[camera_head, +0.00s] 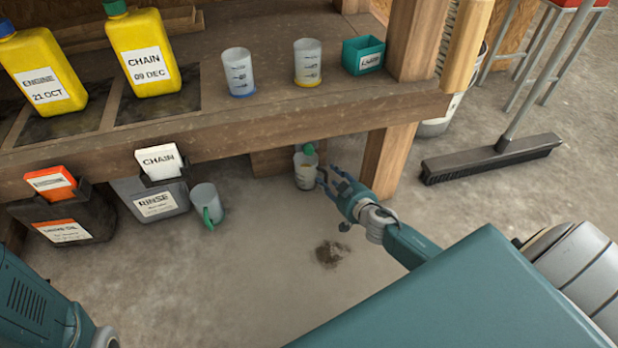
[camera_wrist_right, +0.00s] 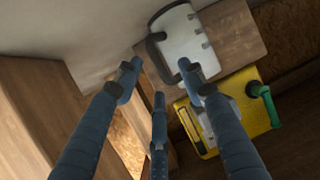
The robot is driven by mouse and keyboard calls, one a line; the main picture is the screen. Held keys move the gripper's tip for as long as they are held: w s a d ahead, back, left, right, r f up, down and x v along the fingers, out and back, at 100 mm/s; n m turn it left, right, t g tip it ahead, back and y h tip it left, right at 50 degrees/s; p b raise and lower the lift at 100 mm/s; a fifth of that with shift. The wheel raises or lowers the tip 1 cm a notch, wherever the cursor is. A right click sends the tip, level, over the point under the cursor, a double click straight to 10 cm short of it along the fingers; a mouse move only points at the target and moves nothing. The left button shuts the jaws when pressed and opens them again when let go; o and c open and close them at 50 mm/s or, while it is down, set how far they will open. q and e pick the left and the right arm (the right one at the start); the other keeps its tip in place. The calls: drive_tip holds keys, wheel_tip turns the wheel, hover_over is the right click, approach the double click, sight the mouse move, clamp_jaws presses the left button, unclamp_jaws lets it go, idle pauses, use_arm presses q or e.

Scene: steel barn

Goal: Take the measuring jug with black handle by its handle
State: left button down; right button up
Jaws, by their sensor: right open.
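The whitish measuring jug (camera_head: 303,180) stands low under the bench, just left of my right gripper in the head view. In the right wrist view the jug (camera_wrist_right: 191,40) shows beyond my fingertips, with its black handle (camera_wrist_right: 156,58) on the side toward them. My right gripper (camera_head: 335,185) is open, its fingers reaching toward the jug. In the wrist view the open right gripper (camera_wrist_right: 158,85) shows fingers spread and nothing between them; a fingertip overlaps the jug's lower edge, and contact cannot be told. My left gripper is not in view.
A yellow canister with a green cap (camera_wrist_right: 262,112) is close beside the jug. A wooden leg (camera_head: 388,165) stands right of my gripper, under the bench edge (camera_head: 250,125). A green-handled jug (camera_head: 206,203) stands left. The floor in front is mostly clear.

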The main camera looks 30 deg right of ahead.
drive_tip(key=shift+w+d+f, duration=0.1)
drive_tip(key=shift+w+f, duration=0.15)
drive_tip(key=shift+w, duration=0.45)
clamp_jaws()
drive_tip(key=shift+r, duration=0.25)
